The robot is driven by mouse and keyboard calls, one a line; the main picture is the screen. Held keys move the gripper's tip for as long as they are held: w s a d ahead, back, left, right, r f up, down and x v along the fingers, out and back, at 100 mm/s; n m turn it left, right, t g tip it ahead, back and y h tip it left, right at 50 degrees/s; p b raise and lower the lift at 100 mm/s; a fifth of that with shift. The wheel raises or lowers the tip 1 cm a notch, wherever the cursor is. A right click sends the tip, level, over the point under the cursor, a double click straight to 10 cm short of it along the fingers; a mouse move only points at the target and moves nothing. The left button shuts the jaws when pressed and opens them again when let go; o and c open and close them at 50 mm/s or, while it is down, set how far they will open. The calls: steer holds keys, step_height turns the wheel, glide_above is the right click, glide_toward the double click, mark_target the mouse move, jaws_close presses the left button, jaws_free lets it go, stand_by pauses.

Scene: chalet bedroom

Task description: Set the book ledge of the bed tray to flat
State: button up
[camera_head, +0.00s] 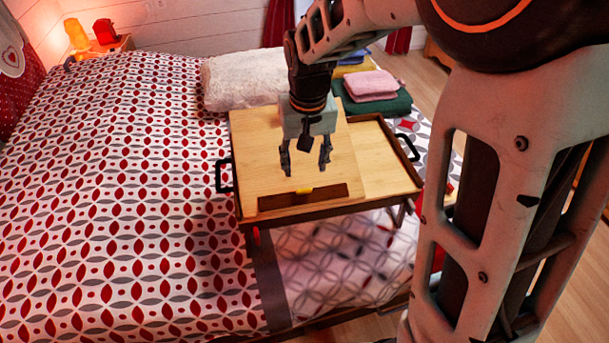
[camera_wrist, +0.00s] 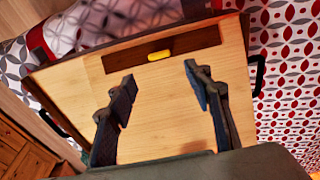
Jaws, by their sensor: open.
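The bed tray (camera_head: 385,170) stands on the bed, with a light wood top, dark rim and black side handles. Its larger left panel (camera_head: 255,150) looks raised above the right section, but I cannot tell its exact tilt. A dark brown strip, apparently the book ledge (camera_head: 330,192), lies along the panel's front edge with a small yellow tab (camera_head: 303,190) at its middle. In the wrist view the ledge (camera_wrist: 195,40) and yellow tab (camera_wrist: 158,56) are beyond my fingertips. My gripper (camera_head: 305,168) is open and empty, pointing down above the panel, apart from the ledge.
A pink folded cloth (camera_head: 370,85) on a dark green one (camera_head: 385,104) lies behind the tray. A fluffy pale cushion (camera_head: 240,80) is at back left. A nightstand with a lit lamp (camera_head: 76,34) stands far left. The patterned bedspread (camera_head: 110,190) left of the tray is clear.

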steer(key=shift+s+r, duration=0.2)
steer(key=shift+r, duration=1.45)
